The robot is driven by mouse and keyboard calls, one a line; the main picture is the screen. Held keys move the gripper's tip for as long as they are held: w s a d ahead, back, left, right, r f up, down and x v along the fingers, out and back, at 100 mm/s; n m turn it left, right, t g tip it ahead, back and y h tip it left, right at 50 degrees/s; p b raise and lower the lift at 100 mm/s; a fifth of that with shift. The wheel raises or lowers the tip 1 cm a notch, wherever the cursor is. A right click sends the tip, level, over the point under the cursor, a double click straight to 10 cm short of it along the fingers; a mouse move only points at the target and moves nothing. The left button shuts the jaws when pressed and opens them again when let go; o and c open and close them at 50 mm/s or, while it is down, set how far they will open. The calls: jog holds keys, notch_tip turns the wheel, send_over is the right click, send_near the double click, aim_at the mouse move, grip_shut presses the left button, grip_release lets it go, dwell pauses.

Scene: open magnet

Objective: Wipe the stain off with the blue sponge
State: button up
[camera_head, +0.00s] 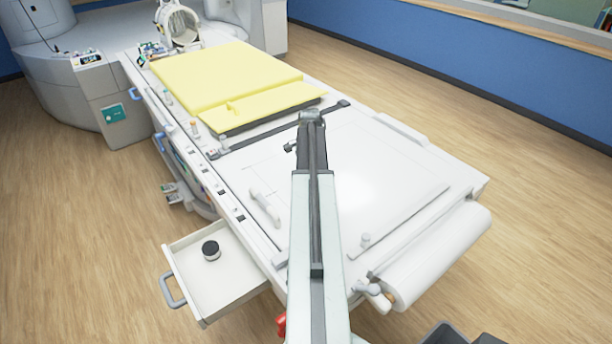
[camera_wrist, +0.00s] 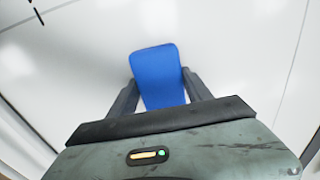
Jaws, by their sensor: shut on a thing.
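The blue sponge (camera_wrist: 158,72) is between the two dark fingers of my gripper (camera_wrist: 160,82) in the wrist view. My gripper is shut on it. The sponge sticks out past the fingertips over a white surface; I cannot tell whether it touches that surface. In the head view my arm reaches over the white table (camera_head: 375,150), and the gripper and sponge are hidden behind it or too small to make out. I see no stain in either view; the arm and sponge may cover part of the surface.
A yellow pad (camera_head: 205,75) covers the table's far part. A white handle (camera_head: 265,207) stands on the near part, with a white roll (camera_head: 440,262) at the near right end. An open drawer (camera_head: 235,285) at the left holds a small black-topped jar (camera_head: 211,250).

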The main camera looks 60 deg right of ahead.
jog(key=shift+s+a+f, duration=0.1)
jog(key=shift+s+a, duration=0.15)
jog(key=shift+s, duration=0.6)
notch_tip(320, 180, up, 6)
jog(key=p, duration=0.6)
jog(key=shift+w, duration=0.1)
notch_tip(320, 180, up, 3)
jog(key=p, duration=0.3)
